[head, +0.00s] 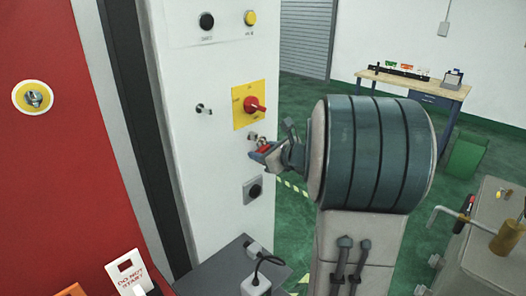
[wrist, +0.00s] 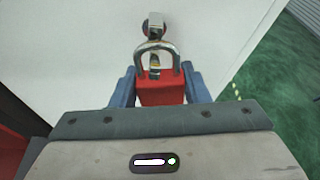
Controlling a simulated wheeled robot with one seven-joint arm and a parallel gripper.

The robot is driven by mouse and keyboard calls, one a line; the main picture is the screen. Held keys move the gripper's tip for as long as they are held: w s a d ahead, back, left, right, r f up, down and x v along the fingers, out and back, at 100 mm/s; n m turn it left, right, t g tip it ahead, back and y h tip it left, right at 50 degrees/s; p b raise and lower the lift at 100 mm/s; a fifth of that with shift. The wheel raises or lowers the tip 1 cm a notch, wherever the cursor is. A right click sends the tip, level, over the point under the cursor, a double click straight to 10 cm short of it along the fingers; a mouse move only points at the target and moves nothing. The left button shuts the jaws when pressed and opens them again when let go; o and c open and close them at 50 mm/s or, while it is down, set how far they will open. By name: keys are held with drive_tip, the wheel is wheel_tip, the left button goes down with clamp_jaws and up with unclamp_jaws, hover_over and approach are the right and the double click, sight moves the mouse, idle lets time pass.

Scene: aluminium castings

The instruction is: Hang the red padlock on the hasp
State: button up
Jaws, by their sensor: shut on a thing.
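The red padlock (wrist: 162,92) is held between the blue fingers of my gripper (wrist: 160,90) in the wrist view, with its silver shackle (wrist: 141,57) pointing up toward the panel. The metal hasp (wrist: 155,27) sticks out of the white cabinet just above and behind the shackle. A piece of metal shows within the shackle's loop; I cannot tell whether the shackle is around the hasp or only in front of it. In the head view my gripper (head: 262,152) is at the cabinet face, with the padlock (head: 264,146) partly hidden, just below the hasp (head: 252,137).
The white cabinet (head: 185,60) carries a red rotary switch (head: 255,105) on a yellow plate above the hasp and a black-knobbed fitting (head: 254,191) below. A grey surface (head: 215,269) with a plug and cable is lower down. Green floor (head: 310,165) is open behind.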

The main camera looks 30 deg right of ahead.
drive_tip(key=o, duration=1.1)
drive_tip(key=b+v, duration=0.2)
drive_tip(key=v, duration=1.2)
drive_tip(key=s+a+f+n+g+y, duration=0.1)
drive_tip(key=s+a+f+n+g, duration=0.15)
drive_tip(key=a+n, duration=0.4)
drive_tip(key=s+a+f+n+g+y, duration=0.1)
drive_tip(key=s+a+f+n+g, duration=0.1)
drive_tip(key=a+f+n+g, duration=0.45)
drive_tip(key=s+a+f+n+h, duration=0.1)
drive_tip(key=s+a+n+h, duration=0.1)
drive_tip(key=n, duration=0.3)
drive_tip(key=s+a+f+n+g+h, duration=0.1)
drive_tip(key=s+a+n+h, duration=0.1)
drive_tip(key=s+n, duration=0.3)
drive_tip(key=s+a+f+n+h, duration=0.1)
drive_tip(key=s+a+n+h, duration=0.1)
drive_tip(key=n, duration=0.5)
drive_tip(key=shift+s+a+f+g, duration=0.1)
drive_tip(key=shift+s+f+g, duration=0.05)
drive_tip(key=shift+s, duration=0.3)
drive_tip(key=shift+s+a+f+g, duration=0.1)
drive_tip(key=shift+s+a+g, duration=0.05)
drive_tip(key=shift+s, duration=0.25)
